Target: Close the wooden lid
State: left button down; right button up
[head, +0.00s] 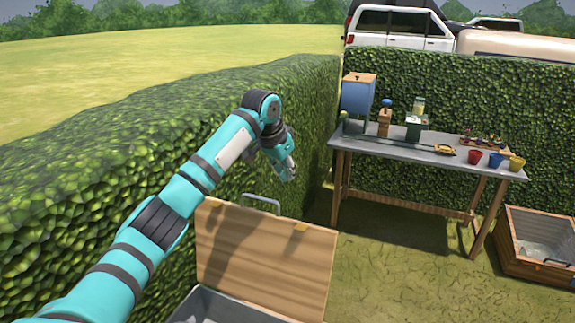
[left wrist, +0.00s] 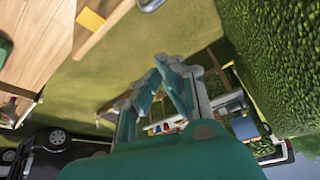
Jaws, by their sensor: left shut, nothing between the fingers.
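The wooden lid (head: 265,255) stands raised and open on a grey-lined box (head: 230,308) at the bottom of the head view. It has a metal handle (head: 262,203) at its top edge and a small yellow tab (head: 301,227). My left gripper (head: 290,174) is shut and empty, above and slightly right of the handle, apart from the lid. In the left wrist view my gripper (left wrist: 172,70) points away from the lid's planks (left wrist: 45,40), which show at upper left. The box's inside is mostly cut off. My right gripper is out of view.
A tall hedge (head: 90,170) runs close along the left, behind the lid. Another wooden box (head: 540,245) sits at the right. The grass between is clear.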

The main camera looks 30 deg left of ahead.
pick_arm(q)
jog(key=w+a+p+x, duration=0.1)
jog(key=p+x, duration=0.1)
jog(key=x, duration=0.5)
jog(key=s+p, duration=0.2)
jog(key=s, duration=0.2)
jog(key=shift+s+p, duration=0.25)
jog(key=shift+p, duration=0.05)
